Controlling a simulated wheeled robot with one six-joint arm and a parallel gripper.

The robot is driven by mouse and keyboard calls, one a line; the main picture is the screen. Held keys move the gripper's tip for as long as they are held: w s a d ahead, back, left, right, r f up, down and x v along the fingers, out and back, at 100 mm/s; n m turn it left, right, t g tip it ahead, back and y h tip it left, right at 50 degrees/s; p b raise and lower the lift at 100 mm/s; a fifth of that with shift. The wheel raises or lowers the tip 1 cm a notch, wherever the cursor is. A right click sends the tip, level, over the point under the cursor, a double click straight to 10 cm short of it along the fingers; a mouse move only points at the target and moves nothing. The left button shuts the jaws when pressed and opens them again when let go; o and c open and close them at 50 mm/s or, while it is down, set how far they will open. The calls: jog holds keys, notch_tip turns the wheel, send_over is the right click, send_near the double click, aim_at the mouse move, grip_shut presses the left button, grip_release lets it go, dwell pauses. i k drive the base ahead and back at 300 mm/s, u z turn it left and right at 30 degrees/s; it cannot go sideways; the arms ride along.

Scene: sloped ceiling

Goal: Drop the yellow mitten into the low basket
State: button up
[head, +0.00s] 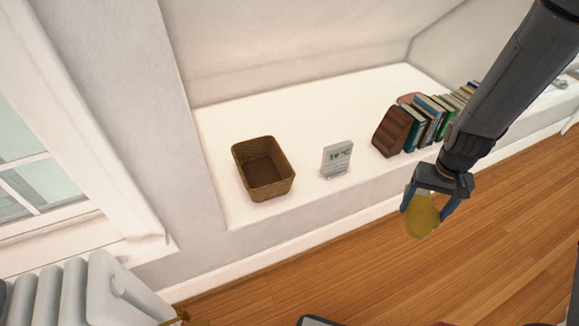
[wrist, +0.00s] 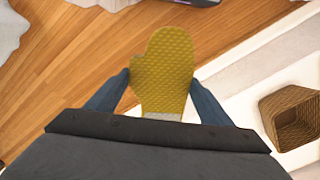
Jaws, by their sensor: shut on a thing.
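The yellow mitten (head: 422,218) hangs from my gripper (head: 431,205), over the wooden floor in front of the white ledge. In the wrist view the quilted mitten (wrist: 165,70) lies between the two blue fingers of my gripper (wrist: 163,92), which are shut on its cuff end. The low basket (head: 283,187) is brown, woven and open at the top. It stands on the left part of the white ledge and looks empty. The basket also shows at the right edge of the wrist view (wrist: 270,118), apart from the mitten.
A small white display (head: 336,158) stands on the ledge right of the basket. A row of books (head: 425,122) leans against a brown bookend (head: 391,132) farther right. A white radiator (head: 115,290) is at lower left under a window. The ledge (head: 290,110) behind the basket is clear.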

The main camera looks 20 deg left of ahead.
aim_at(269, 176)
jog(key=u, duration=0.75)
jog(key=i, duration=0.6)
jog(key=u, duration=0.65)
jog(key=i, duration=0.5)
